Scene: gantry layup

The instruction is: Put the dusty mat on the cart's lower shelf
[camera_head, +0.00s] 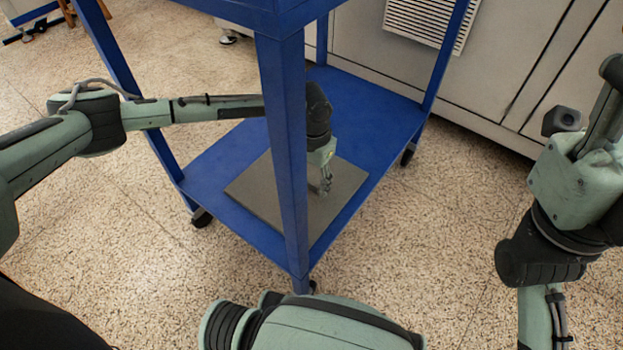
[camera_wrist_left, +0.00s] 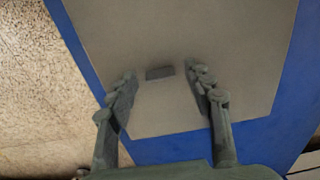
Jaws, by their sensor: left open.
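The dusty mat (camera_head: 252,192) is a flat grey square lying on the lower shelf (camera_head: 372,108) of the blue cart. A cart post hides part of it. In the left wrist view the mat (camera_wrist_left: 215,35) lies on the blue shelf (camera_wrist_left: 275,128), with a small dark grey block (camera_wrist_left: 160,72) on its surface. My left gripper (camera_head: 325,187) reaches in between the shelves and points down over the mat. In the wrist view its open fingers (camera_wrist_left: 163,84) stand either side of the block, with nothing gripped. I cannot tell whether the fingertips touch the mat. My right gripper is not visible.
The cart's upper shelf (camera_head: 235,10) and front post (camera_head: 284,130) stand close to my left arm. Pale cabinets (camera_head: 520,70) with a vent grille (camera_head: 425,20) stand behind the cart. Speckled floor (camera_head: 100,240) is open to the left.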

